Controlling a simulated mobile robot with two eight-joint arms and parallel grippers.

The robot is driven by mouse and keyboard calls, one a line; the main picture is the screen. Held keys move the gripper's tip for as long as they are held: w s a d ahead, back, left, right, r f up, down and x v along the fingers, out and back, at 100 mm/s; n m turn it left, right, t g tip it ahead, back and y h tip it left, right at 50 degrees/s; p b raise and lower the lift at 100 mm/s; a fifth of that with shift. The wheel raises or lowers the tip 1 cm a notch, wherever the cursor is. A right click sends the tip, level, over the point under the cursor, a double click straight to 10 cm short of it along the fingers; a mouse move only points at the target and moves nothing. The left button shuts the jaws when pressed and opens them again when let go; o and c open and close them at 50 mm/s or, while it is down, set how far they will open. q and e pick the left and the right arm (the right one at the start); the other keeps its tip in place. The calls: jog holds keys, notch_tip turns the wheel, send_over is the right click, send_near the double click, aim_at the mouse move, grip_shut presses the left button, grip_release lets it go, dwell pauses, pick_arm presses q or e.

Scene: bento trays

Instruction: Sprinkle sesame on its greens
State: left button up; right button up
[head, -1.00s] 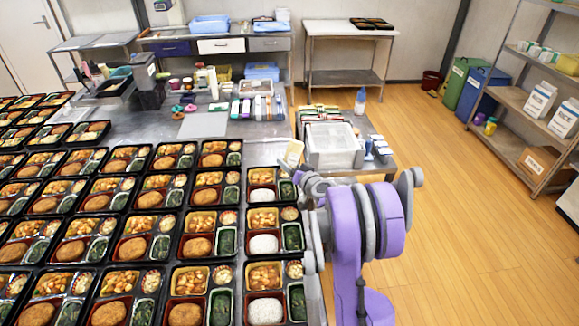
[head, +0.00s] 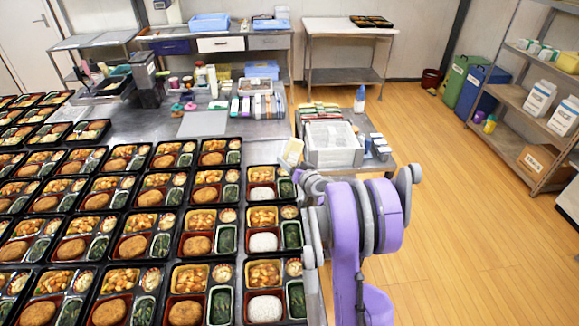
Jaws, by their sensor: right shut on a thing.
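My right gripper (head: 297,172) is at the right edge of the table, above the far end of the right-hand column of bento trays. It is shut on a pale cream container (head: 292,151), which looks like the sesame shaker and leans over. The fingertips are small and partly hidden by my wrist. Just below are the dark greens (head: 286,188) of the farthest rice tray (head: 247,184). Nearer trays in this column also hold greens (head: 291,235) beside white rice. I cannot make out sesame on any greens. My left gripper is out of view.
Many filled bento trays (head: 132,188) cover the table to the left. A side cart with a clear bin (head: 333,143) stands just beyond my right gripper. The wooden floor at right is clear.

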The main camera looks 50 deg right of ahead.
aim_at(289, 151)
jog(key=shift+s+r, duration=0.1)
jog(key=shift+r, duration=0.4)
notch_tip(289, 151, up, 6)
jog(key=p, duration=0.3)
jog(key=shift+r, duration=0.1)
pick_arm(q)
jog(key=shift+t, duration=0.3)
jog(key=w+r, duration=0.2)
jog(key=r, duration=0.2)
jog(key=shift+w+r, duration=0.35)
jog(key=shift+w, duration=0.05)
